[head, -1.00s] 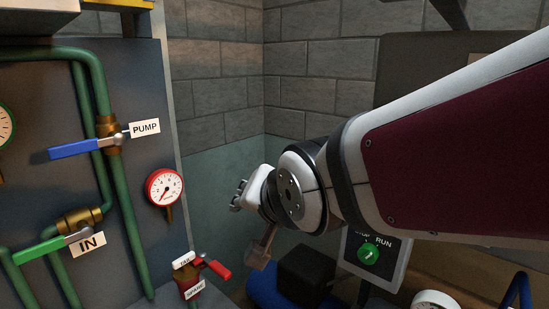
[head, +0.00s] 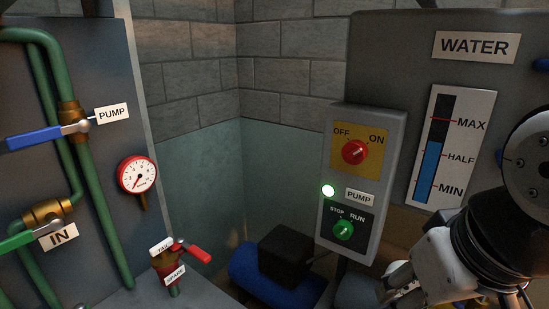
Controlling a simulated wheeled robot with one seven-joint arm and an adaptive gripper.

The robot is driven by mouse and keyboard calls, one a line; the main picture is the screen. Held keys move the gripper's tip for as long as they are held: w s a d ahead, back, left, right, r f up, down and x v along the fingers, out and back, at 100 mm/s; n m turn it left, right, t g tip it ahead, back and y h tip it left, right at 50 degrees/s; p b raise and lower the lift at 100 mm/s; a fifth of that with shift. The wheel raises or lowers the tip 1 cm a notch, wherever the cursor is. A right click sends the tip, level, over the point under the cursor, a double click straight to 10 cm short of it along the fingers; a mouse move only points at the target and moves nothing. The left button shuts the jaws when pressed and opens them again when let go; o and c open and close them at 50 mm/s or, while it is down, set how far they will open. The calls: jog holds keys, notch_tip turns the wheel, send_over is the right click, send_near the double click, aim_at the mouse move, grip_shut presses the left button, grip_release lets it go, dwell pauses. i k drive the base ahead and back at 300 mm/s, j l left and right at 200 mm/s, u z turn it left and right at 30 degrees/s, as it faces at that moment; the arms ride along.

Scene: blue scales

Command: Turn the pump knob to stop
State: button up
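The green pump knob (head: 343,230) sits on the lower dark plate of a grey control box (head: 382,135), under the words STOP on the left and RUN on the right. Its small pale mark seems to lean toward RUN. A lit lamp (head: 327,190) with a green rim is above it, beside the PUMP label (head: 359,196). My gripper (head: 390,284) is at the lower right, below and to the right of the knob and apart from it in the picture. Its fingers are small and partly hidden, so its opening is unclear.
A red OFF/ON knob (head: 354,152) is above the green knob on the same box. A water gauge (head: 451,147) is to the right. A blue and black motor (head: 285,262) sits below left. Pipes and a blue valve handle (head: 45,137) are at far left.

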aim_at(342, 229)
jog(key=k+j+z, duration=0.15)
jog(key=z, duration=0.2)
jog(key=k+j+z, duration=0.1)
jog(key=z, duration=0.25)
